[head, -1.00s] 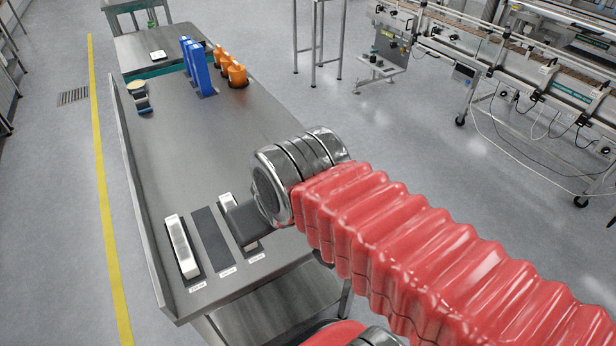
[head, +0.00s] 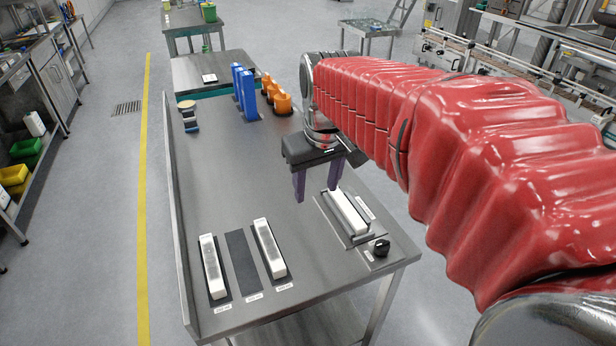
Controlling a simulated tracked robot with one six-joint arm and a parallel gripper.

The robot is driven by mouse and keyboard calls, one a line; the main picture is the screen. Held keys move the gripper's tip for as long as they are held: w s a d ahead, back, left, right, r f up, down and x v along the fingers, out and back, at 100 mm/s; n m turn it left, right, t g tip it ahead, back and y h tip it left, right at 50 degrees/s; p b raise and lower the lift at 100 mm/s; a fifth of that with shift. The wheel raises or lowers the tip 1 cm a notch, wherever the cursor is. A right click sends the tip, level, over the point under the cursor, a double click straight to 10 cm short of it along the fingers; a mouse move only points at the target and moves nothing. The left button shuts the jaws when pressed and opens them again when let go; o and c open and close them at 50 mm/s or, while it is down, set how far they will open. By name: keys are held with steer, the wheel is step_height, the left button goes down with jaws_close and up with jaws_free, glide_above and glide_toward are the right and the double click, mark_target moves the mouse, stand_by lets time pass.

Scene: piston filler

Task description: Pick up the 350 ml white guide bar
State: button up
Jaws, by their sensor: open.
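Three white guide bars are on the steel table. One bar (head: 213,266) lies on a dark strip at the front left, and another bar (head: 270,248) lies on the right-hand strip of that row. The middle strip (head: 243,258) between them is bare. The third bar (head: 347,214) sits in a grey holder (head: 361,238) near the table's right edge. The labels are too small to read surely, so I cannot tell which bar is the 350 ml one. My gripper (head: 317,188), with purple fingers, is open and empty above the table, just behind and left of the third bar.
A black knob (head: 381,247) stands in front of the holder. Blue blocks (head: 244,92) and orange parts (head: 275,95) stand at the back of the table, with a stack of small round-ended pieces (head: 188,115) at the left. The table's middle is clear.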

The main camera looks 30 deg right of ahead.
steer(key=w+d+f+g, duration=0.1)
steer(key=w+d+f, duration=0.2)
steer(key=d, duration=0.4)
steer(key=w+d+f+g, duration=0.1)
steer(key=w+d+f, duration=0.2)
steer(key=w+d, duration=0.3)
steer(key=shift+w+d+g+y, duration=0.3)
steer(key=shift+d+g, duration=0.1)
steer(key=shift+d, duration=0.85)
steer(key=shift+f, duration=0.15)
glide_above(347, 207)
steer(key=shift+d+f, duration=0.1)
steer(key=shift+f, duration=4.15)
steer(key=shift+f, duration=2.6)
steer(key=shift+s, duration=0.1)
